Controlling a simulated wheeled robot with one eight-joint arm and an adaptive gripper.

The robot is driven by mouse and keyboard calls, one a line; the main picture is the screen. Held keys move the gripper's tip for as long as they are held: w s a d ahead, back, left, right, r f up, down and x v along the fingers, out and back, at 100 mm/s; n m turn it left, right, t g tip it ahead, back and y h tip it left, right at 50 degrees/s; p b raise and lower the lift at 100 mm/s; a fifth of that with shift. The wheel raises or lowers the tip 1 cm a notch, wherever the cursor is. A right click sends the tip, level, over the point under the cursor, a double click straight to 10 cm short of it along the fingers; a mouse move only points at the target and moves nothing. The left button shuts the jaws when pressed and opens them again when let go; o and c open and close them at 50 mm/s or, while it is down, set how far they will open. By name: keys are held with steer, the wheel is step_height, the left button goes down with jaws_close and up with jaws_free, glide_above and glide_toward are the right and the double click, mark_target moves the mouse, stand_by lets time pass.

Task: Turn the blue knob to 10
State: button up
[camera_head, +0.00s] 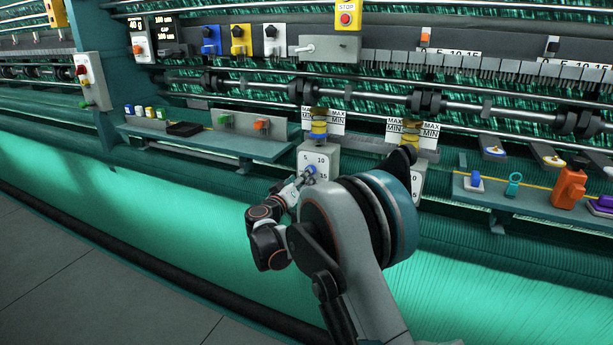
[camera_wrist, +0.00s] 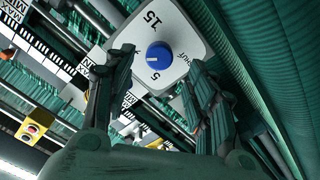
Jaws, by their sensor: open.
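The blue knob (camera_head: 311,169) sits on a pale grey box (camera_head: 329,159) with the numbers 5, 10 and 15 around it. In the wrist view the knob (camera_wrist: 160,55) is in plain sight, with 15 above it and 5 below it. The 10 does not show there; my left-hand finger covers part of that side. A small pale mark shows on the knob's left part; its exact heading is hard to tell. My gripper (camera_wrist: 157,72) is open, with its fingers to either side of the knob in the picture. Contact cannot be seen. In the head view my gripper (camera_head: 300,182) is at the box's lower left.
A second grey box (camera_head: 416,182) stands to the right, partly behind my arm. Shelves carry an orange device (camera_head: 569,188) at right and small coloured items (camera_head: 138,111) at left.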

steer(key=v, duration=0.5)
steer(key=shift+s+a, duration=0.1)
steer(key=shift+s, duration=0.3)
